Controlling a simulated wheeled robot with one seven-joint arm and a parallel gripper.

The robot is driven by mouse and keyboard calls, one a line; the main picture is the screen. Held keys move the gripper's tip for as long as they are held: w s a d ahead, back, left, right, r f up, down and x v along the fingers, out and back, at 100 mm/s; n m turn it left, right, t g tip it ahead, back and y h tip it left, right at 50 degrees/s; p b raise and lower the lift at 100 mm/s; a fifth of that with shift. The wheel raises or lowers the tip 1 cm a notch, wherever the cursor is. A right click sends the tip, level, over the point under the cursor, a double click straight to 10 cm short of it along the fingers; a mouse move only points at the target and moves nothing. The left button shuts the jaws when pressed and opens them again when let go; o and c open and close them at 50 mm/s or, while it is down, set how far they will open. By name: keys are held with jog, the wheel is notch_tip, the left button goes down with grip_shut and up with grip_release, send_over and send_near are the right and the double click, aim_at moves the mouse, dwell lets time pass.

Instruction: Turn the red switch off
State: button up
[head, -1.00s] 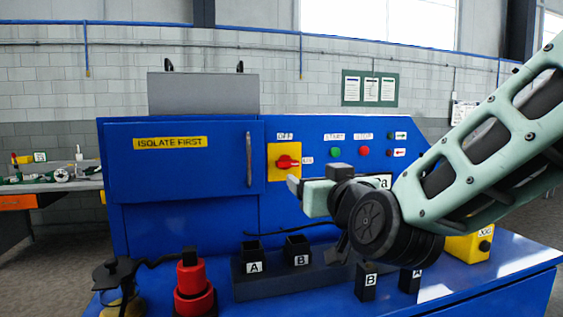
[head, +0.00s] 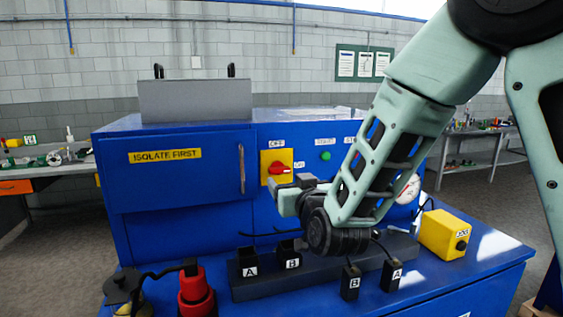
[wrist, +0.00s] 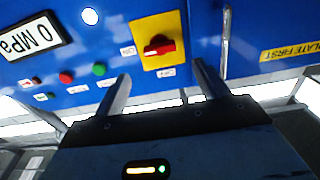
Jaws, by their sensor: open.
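The red switch (head: 279,169) is a rotary knob on a yellow plate (head: 267,158) on the blue cabinet's front. An OFF label (head: 277,143) is above it and an ON label (head: 299,165) is at its right. The knob's handle points sideways toward ON. In the wrist view, which is roughly upside down, the red switch (wrist: 158,46) shows whole, ahead of the fingertips. My gripper (wrist: 160,84) is open and empty, its two fingers spread either side of the switch's line, apart from it. In the head view my gripper (head: 288,194) is just below and in front of the switch.
A vertical door handle (head: 242,168) is left of the switch. A green button (head: 325,156) is to its right. Below, black sockets A (head: 248,263) and B (head: 289,256), a red connector (head: 195,290) and a yellow box (head: 444,235) stand on the blue bench.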

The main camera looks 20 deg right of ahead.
aim_at(281, 170)
jog(key=w+p, duration=0.2)
jog(key=w, duration=0.6)
jog(key=shift+w+p, duration=0.15)
jog(key=shift+p, duration=0.25)
jog(key=c, duration=1)
